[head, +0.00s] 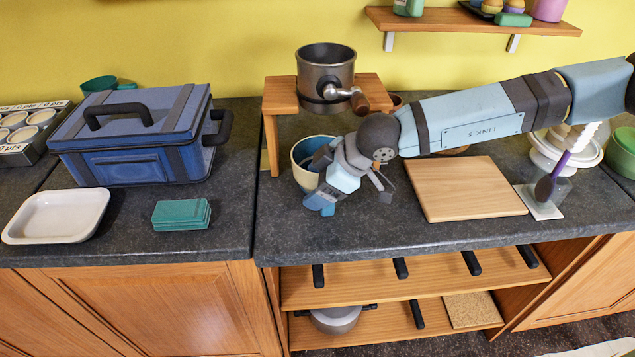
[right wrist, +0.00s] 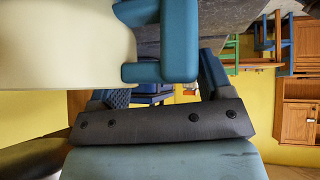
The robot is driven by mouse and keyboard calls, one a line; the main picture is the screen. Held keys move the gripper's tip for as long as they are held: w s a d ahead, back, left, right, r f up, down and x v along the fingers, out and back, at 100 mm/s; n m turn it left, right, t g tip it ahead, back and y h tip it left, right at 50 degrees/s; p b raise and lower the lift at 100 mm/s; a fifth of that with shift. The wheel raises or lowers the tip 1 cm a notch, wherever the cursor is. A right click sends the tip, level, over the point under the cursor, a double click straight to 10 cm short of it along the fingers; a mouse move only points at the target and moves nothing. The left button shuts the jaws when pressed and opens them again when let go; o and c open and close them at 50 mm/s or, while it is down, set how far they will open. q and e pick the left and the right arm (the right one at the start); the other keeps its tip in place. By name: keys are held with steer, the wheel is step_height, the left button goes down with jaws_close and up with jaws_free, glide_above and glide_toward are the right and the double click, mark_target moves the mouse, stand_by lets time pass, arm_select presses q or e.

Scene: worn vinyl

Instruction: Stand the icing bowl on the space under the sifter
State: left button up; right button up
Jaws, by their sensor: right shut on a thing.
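The icing bowl (head: 303,178), cream outside with a blue-teal inside, is at the front of the wooden stand that carries the dark metal sifter (head: 326,72). The bowl appears upright, just right of the stand's left leg. My right gripper (head: 324,180) is shut on the bowl at its right side and hides part of it. In the right wrist view the bowl's cream wall (right wrist: 60,50) fills the upper left, with a teal handle between the fingers. I cannot tell whether the bowl touches the counter. My left gripper is not in view.
The stand's wooden top (head: 280,98) and left leg (head: 271,145) are close to the bowl. A cutting board (head: 465,190) lies to the right under my arm. A blue toolbox (head: 130,165), teal box (head: 181,214) and white tray (head: 55,238) are left. Counter in front is clear.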

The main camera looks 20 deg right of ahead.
steer(key=o, duration=1.6)
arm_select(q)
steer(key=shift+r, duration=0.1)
